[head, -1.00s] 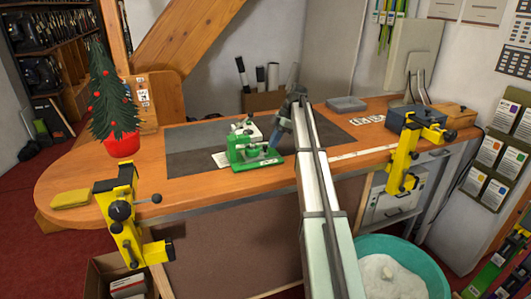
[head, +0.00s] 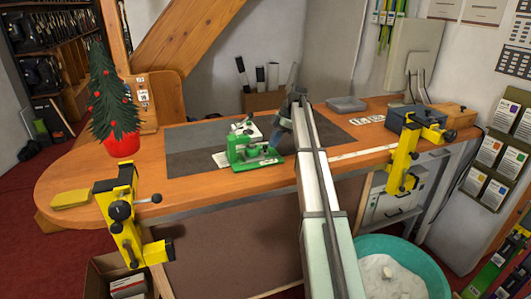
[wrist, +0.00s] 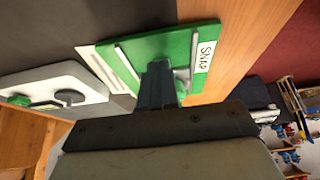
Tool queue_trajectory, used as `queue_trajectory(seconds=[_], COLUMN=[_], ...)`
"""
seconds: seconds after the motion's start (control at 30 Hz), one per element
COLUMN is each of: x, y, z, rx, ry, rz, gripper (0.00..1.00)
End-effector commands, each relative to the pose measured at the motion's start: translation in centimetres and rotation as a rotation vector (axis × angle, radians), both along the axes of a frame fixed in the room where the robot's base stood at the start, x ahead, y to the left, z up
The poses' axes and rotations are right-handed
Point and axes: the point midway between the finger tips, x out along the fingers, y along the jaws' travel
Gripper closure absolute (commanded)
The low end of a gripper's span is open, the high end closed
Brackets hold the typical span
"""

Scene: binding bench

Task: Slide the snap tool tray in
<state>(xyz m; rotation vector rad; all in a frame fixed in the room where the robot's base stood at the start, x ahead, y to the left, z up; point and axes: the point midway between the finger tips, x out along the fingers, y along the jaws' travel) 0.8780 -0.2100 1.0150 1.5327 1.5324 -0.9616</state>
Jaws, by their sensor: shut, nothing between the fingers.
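The snap tool is a green piece with a green base plate (head: 258,162), standing on the dark mat in the head view. In the wrist view its green plate (wrist: 142,46) carries pale rails and a white label reading "Snap" (wrist: 205,57). My gripper (head: 275,137) is beside the right end of the green piece in the head view. In the wrist view my gripper (wrist: 158,80) is shut and empty, with its fingers over the plate's near edge, partly hiding it. I cannot tell whether they touch. Which part slides as the tray is unclear.
A white piece with a green part (wrist: 60,88) lies left of the plate in the wrist view. A grey tray (head: 346,104) lies behind my arm. Yellow clamps (head: 122,212) grip the bench front, and one is at right (head: 403,160). The mat's left part is clear.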

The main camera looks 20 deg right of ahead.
Motion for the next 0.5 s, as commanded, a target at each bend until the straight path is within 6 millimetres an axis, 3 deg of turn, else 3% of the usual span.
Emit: queue_trajectory(seconds=[0.5], x=[-0.01], y=[0.42], z=[0.00], rx=[0.000], ry=[0.000], rz=[0.000], gripper=[1.00])
